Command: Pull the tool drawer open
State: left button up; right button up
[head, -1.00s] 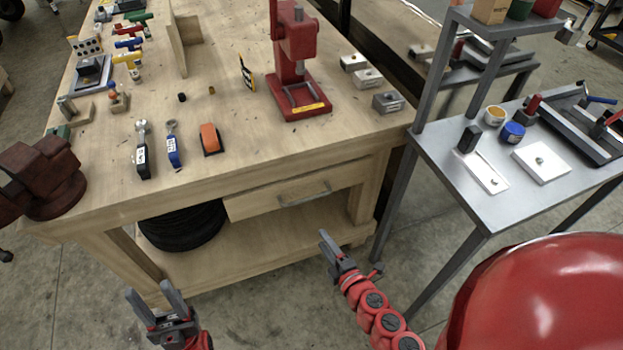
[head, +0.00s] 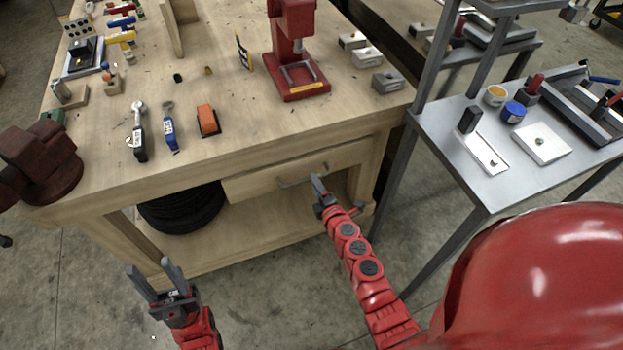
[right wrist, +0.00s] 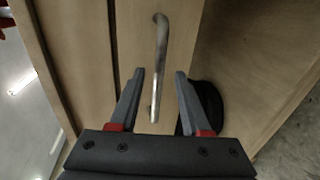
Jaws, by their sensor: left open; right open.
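The tool drawer (head: 245,184) is a shut wooden front under the workbench top, with a grey metal bar handle (head: 296,180). My right gripper (head: 318,184) is at the right end of the handle in the head view. In the right wrist view the handle (right wrist: 159,65) runs lengthwise between the two open fingers of my right gripper (right wrist: 159,75). The fingers stand on either side of it, and I see no clear contact. My left gripper (head: 157,275) is open and empty, low in front of the bench and away from the drawer.
The wooden workbench (head: 250,130) holds a red press (head: 292,50), a dark red vise (head: 40,165) and several hand tools. A black tire (head: 180,208) lies on the lower shelf. A grey metal cart (head: 480,190) stands right of the bench. Floor in front is free.

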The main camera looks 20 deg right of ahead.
jog(key=x, duration=0.3)
jog(key=shift+w+b, duration=0.3)
jog(key=shift+b, duration=0.1)
grip_shut()
dwell(1.1)
